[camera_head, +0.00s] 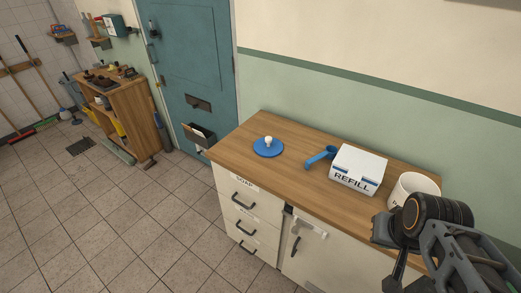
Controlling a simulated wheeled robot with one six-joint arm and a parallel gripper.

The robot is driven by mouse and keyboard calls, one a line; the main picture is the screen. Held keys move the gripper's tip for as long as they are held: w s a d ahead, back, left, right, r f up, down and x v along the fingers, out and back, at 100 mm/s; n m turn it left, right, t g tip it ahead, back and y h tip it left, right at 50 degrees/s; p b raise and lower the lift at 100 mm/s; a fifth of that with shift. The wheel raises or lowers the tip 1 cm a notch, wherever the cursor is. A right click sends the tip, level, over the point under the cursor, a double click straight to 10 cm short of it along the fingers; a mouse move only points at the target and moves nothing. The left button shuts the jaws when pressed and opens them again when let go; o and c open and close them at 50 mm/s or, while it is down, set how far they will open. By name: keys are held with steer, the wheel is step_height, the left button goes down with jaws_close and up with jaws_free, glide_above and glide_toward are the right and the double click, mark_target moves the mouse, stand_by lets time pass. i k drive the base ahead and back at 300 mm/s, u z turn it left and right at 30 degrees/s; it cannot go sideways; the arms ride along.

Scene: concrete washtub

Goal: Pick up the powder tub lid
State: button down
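The powder tub lid (266,149) is a flat blue disc with a white knob on top. It lies on the left part of the wooden counter, apart from the other items. A white tub (411,187), partly hidden by my arm, stands at the counter's right end. My arm reaches in from the lower right corner, well to the right of the lid.
A white REFILL box (357,170) and a blue scoop (321,156) stand between lid and tub. The wooden counter (297,182) is clear around the lid. Drawers and a cabinet are below it. A teal door (190,60) and wooden shelf (139,125) are at the left.

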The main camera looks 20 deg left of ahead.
mark_target(268, 147)
steer(key=k, duration=1.1)
steer(key=u, duration=1.7)
steer(key=i, duration=2.1)
steer(key=z, duration=0.7)
